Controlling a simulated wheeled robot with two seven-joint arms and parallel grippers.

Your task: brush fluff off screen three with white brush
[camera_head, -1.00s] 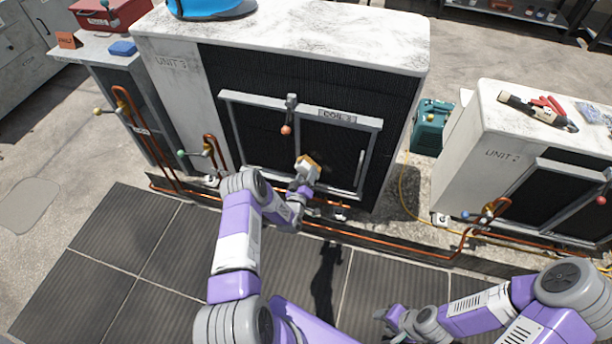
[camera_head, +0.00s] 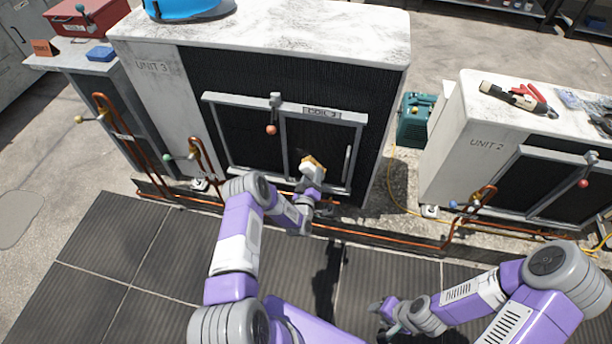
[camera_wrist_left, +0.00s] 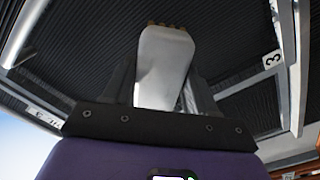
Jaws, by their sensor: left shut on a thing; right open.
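Screen three (camera_head: 250,142) is a dark mesh in a grey metal frame with a coil label, on the front of unit 3 (camera_head: 150,95). My left gripper (camera_head: 311,184) is at the lower right part of this screen, shut on the white brush (camera_head: 311,165). In the left wrist view the brush (camera_wrist_left: 163,65) shows as a pale, broad handle between the dark fingers (camera_wrist_left: 161,95), with tan tips pointing at the mesh. I cannot tell whether the bristles touch it. No fluff can be made out. My right gripper (camera_head: 381,312) is open and low over the floor mats, far from the screen.
A lever with a red knob (camera_head: 272,129) sticks out at the frame's top. Copper pipes (camera_head: 375,237) run low in front of the units. Unit 2 (camera_head: 485,130) stands right, with tools on top. A teal machine (camera_head: 415,119) sits between them. Floor mats (camera_head: 110,245) are clear.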

